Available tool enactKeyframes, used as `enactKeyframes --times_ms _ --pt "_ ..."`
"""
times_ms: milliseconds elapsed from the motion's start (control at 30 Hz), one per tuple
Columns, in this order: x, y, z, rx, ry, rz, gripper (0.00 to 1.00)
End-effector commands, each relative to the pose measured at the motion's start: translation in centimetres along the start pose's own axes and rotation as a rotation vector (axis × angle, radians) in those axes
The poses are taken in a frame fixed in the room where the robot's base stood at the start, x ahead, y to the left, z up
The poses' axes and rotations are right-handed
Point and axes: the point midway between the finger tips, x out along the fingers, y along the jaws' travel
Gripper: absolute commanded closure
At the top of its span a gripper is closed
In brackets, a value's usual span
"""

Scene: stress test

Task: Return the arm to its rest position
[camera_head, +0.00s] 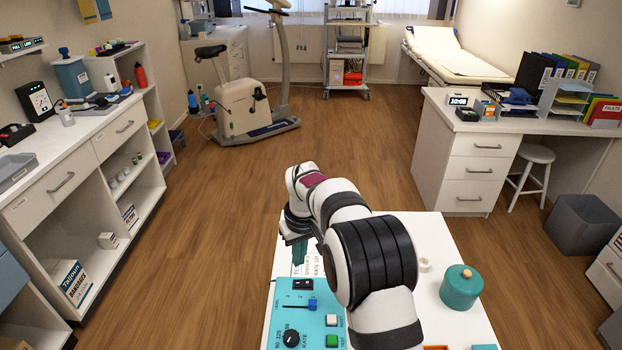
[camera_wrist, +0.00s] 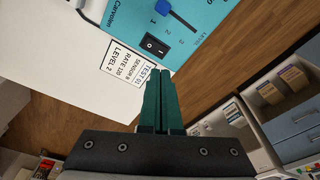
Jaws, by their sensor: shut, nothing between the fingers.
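My gripper (camera_head: 299,250) hangs over the far left part of the white table (camera_head: 455,245), with my arm bent above the table. In the wrist view its two green fingers (camera_wrist: 158,100) lie together, with nothing seen between them. A teal control panel (camera_head: 278,318) lies on the table, with a black rocker switch (camera_head: 303,284), a blue slider (camera_head: 313,304) and a black rate knob (camera_head: 291,338). The switch (camera_wrist: 155,45) and slider (camera_wrist: 163,8) also show in the wrist view. A printed card (camera_wrist: 130,65) reads TEST 01, SENSOR B, RATE 120, LEVEL 2. My arm hides part of the table.
A teal round jar (camera_head: 461,288) and a small white ring (camera_head: 425,265) are on the table, right of my arm. White shelving (camera_head: 85,190) stands at the left, a desk (camera_head: 470,170) at the right. An exercise bike (camera_head: 243,105) stands behind, with open floor between.

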Motion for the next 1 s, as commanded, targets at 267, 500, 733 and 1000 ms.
enactKeyframes --times_ms 267,500,733,1000 --pt "-13.6 -1.4 17.7 0.509 -0.061 -0.046 1.00" --pt "-14.7 -7.3 33.9 0.919 -0.134 -0.082 1.00" --pt "-13.9 -8.7 36.7 0.996 -0.152 -0.089 1.00" --pt "-14.0 -8.7 36.6 0.992 -0.151 -0.088 1.00"
